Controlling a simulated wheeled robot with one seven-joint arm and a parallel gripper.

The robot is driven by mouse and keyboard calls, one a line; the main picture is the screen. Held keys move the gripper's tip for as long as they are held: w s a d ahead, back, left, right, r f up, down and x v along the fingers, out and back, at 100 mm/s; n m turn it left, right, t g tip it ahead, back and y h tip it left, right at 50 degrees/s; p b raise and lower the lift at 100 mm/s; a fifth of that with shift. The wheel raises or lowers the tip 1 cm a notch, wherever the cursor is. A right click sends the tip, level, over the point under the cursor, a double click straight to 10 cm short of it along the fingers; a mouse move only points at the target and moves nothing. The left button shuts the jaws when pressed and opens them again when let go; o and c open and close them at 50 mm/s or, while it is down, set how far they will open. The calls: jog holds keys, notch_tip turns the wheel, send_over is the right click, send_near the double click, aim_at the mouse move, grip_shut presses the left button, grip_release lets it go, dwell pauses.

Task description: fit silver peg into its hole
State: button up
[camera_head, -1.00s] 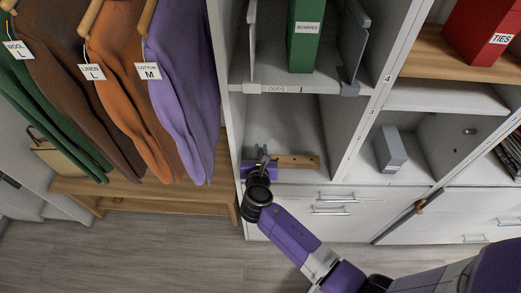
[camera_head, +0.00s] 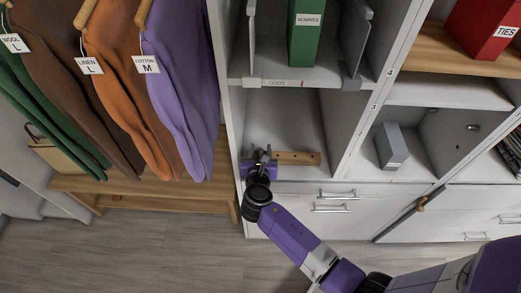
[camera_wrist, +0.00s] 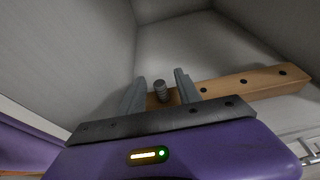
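The silver peg (camera_wrist: 160,91) is a short, ribbed grey pin in the wrist view. It stands close to upright at the near end of a wooden bar (camera_wrist: 236,83) with several dark holes. Its lower end is hidden, so I cannot tell whether it sits in a hole. My gripper (camera_wrist: 160,88) has its two grey fingers apart, one on each side of the peg, with a gap showing on both sides. In the head view my gripper (camera_head: 264,157) is at the left end of the wooden bar (camera_head: 298,158), inside a low cubby; the peg is too small to make out there.
The cubby's left wall (camera_wrist: 75,60) is close to my gripper. A shelf with a green binder (camera_head: 305,35) is above, and drawers (camera_head: 335,205) are below. A grey box (camera_head: 391,146) stands in the cubby to the right. Hanging sweaters (camera_head: 180,90) are at the left.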

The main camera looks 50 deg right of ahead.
jog(key=shift+a, duration=0.1)
jog(key=v, duration=0.7)
jog(key=shift+s+a+r, duration=0.15)
jog(key=shift+s+a, duration=0.05)
jog(key=shift+s, duration=0.1)
dwell(0.4)
